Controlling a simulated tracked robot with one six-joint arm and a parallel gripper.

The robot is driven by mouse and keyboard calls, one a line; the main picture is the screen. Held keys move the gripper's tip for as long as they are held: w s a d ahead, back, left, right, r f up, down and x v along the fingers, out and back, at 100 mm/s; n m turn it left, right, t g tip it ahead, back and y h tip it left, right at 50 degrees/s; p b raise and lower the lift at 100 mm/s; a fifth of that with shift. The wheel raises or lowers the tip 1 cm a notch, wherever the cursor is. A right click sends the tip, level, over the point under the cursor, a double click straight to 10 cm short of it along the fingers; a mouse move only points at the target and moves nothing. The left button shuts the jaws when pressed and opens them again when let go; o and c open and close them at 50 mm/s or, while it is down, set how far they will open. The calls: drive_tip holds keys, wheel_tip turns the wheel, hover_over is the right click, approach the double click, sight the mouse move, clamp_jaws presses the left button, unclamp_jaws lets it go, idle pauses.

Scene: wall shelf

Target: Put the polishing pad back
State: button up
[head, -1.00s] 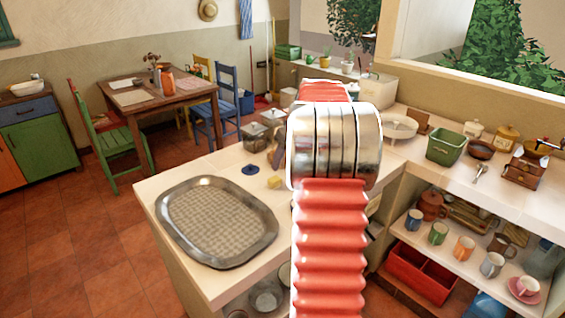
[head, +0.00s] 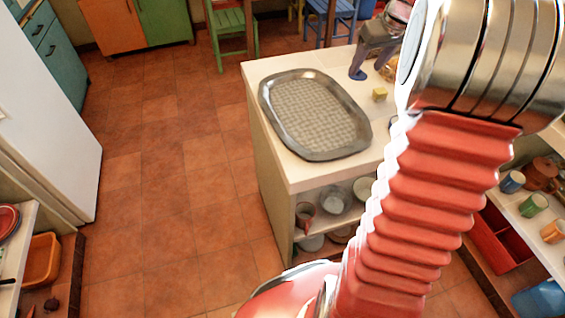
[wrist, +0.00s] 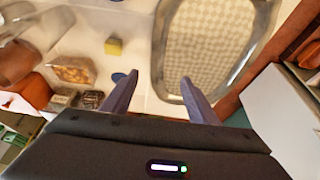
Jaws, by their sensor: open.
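I cannot tell for sure which is the polishing pad. My arm hides part of the counter.
The oval metal tray (head: 266,105) with a woven-patterned bottom stands near the counter's end. Under the counter are bowls (head: 333,200) and a mug (head: 304,215). Mugs (head: 533,205) and a red divided box (head: 497,243) are at the right. The tiled floor at left is clear.

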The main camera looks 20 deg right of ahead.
drive_tip(key=s+a+r, duration=0.2)
drive_tip(key=s+a, duration=0.2)
drive_tip(key=a, duration=0.7)
drive_tip(key=s+a+r, duration=0.2)
drive_tip(key=s+a, duration=0.2)
drive_tip(key=a, duration=0.8)
drive_tip(key=s+a+f+n+t, duration=0.1)
drive_tip(key=s+a+f, duration=0.4)
drive_tip(key=s+a, duration=0.7)
drive_tip(key=shift+s+f, duration=0.15)
drive_tip(key=shift+s, duration=0.5)
